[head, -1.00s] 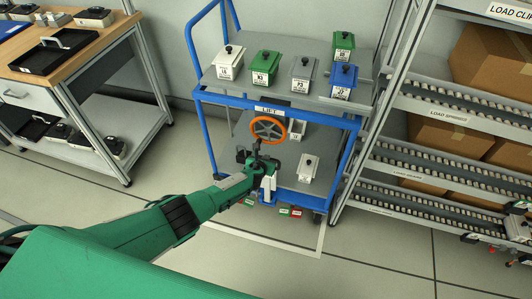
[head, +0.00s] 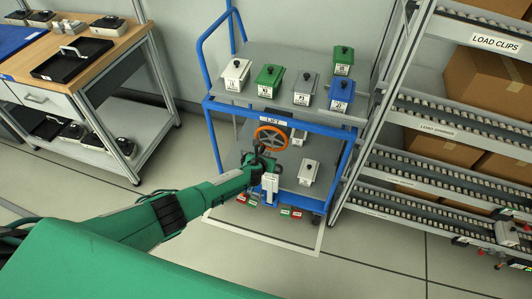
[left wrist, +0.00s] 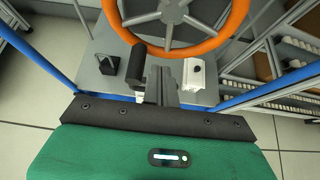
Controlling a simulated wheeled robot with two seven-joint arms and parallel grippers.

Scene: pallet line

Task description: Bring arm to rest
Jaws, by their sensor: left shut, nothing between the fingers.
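My left gripper (head: 262,160) is just below and in front of an orange handwheel (head: 271,138) on the blue lift cart (head: 282,120). The gripper is shut and empty. In the left wrist view, the gripper's dark fingers (left wrist: 160,88) are close together at the middle, and the orange wheel (left wrist: 172,48) arches above them. I cannot tell whether the fingers touch the wheel. My green left arm reaches in from the lower left. My right gripper is not clearly seen.
Several lidded boxes, such as a green one (head: 268,77), stand on the cart's top. A white box (head: 307,172) sits on its lower deck. A roller rack (head: 430,125) stands right of the cart. A wooden workbench (head: 110,42) stands left.

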